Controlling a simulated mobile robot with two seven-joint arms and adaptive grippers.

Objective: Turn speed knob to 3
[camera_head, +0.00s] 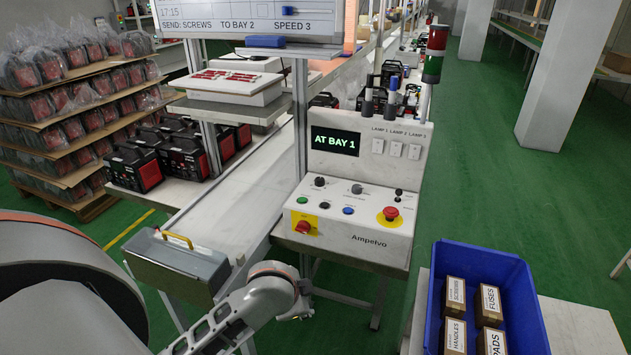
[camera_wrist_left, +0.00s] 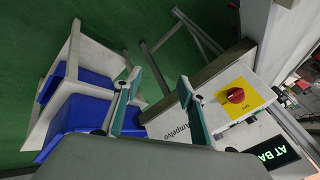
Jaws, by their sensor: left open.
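The Ampelvo control console (camera_head: 355,215) stands in the middle of the head view. Its sloped face carries a black knob (camera_head: 319,182), a grey-topped knob (camera_head: 357,189) and a small black control (camera_head: 398,195); their labels are too small to read, so I cannot tell which is the speed knob. A red rotary switch (camera_head: 304,227) on a yellow plate sits at the front left; it also shows in the left wrist view (camera_wrist_left: 235,95). My left gripper (camera_wrist_left: 158,105) is open and empty, near the console's front. My right gripper is not in view.
A red emergency button (camera_head: 390,213) is at the console's right. The display (camera_head: 335,142) reads AT BAY 1; the board (camera_head: 250,18) above reads TO BAY 2, SPEED 3. A blue crate (camera_head: 434,310) of boxes stands at lower right. A grey case (camera_head: 175,268) is at lower left.

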